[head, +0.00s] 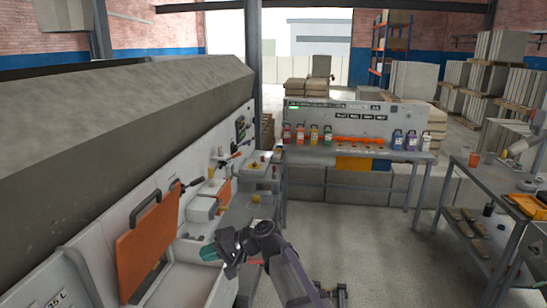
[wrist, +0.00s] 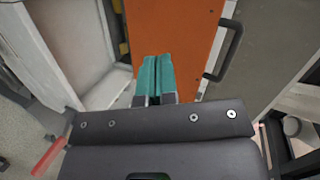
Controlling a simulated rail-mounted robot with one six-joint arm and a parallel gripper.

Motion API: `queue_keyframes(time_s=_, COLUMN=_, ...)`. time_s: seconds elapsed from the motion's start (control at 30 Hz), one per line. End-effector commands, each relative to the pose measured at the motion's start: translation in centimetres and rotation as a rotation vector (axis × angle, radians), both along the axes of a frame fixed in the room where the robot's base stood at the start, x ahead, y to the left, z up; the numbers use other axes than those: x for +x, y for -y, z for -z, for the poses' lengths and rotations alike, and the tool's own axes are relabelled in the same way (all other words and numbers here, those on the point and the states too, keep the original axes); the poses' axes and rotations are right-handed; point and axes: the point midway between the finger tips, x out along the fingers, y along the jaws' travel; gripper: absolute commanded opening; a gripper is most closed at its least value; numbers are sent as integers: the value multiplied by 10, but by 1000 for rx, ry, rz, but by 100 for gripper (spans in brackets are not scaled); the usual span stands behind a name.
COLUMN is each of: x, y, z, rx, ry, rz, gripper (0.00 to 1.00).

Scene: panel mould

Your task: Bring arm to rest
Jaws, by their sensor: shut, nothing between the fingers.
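My gripper (head: 209,252) is at the lower middle of the head view, at the end of my bent arm. In the wrist view its green-tipped fingers (wrist: 155,75) are together, with nothing between them. An orange panel (wrist: 170,30) with a dark handle (wrist: 222,50) lies beyond the fingertips in the wrist view. I cannot tell whether the fingers touch it. In the head view a large orange panel (head: 146,245) with a dark handle stands on the machine's side, left of my gripper.
The grey machine (head: 80,245) runs along the left. A bench (head: 350,150) with several coloured bottles stands ahead. A metal table (head: 480,185) with an orange tray (head: 527,205) stands at the right. Open concrete floor (head: 370,235) lies between.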

Motion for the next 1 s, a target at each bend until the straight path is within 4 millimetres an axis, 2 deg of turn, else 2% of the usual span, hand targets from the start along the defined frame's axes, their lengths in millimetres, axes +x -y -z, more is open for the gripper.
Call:
queue_keyframes(time_s=0.03, x=-23, y=35, z=38, rx=-145, ry=28, rz=-14, gripper=0)
queue_keyframes(time_s=0.07, x=-32, y=57, z=58, rx=-245, ry=43, rz=-21, gripper=0)
queue_keyframes(time_s=0.1, x=-43, y=88, z=82, rx=-374, ry=57, rz=-26, gripper=0)
queue_keyframes(time_s=0.17, x=-59, y=137, z=115, rx=-557, ry=65, rz=-22, gripper=0)
queue_keyframes(time_s=0.2, x=-70, y=171, z=134, rx=-676, ry=63, rz=-14, gripper=0)
queue_keyframes(time_s=0.27, x=-87, y=223, z=159, rx=-845, ry=50, rz=8, gripper=0)
queue_keyframes(time_s=0.3, x=-99, y=255, z=173, rx=-946, ry=36, rz=25, gripper=0)
queue_keyframes(time_s=0.4, x=-127, y=324, z=197, rx=-1144, ry=-6, rz=79, gripper=0)
queue_keyframes(time_s=0.5, x=-144, y=366, z=215, rx=-1220, ry=-41, rz=137, gripper=0)
queue_keyframes(time_s=0.63, x=-142, y=383, z=220, rx=-1215, ry=-67, rz=177, gripper=0)
queue_keyframes(time_s=1.0, x=-141, y=382, z=216, rx=-1213, ry=-64, rz=176, gripper=0)
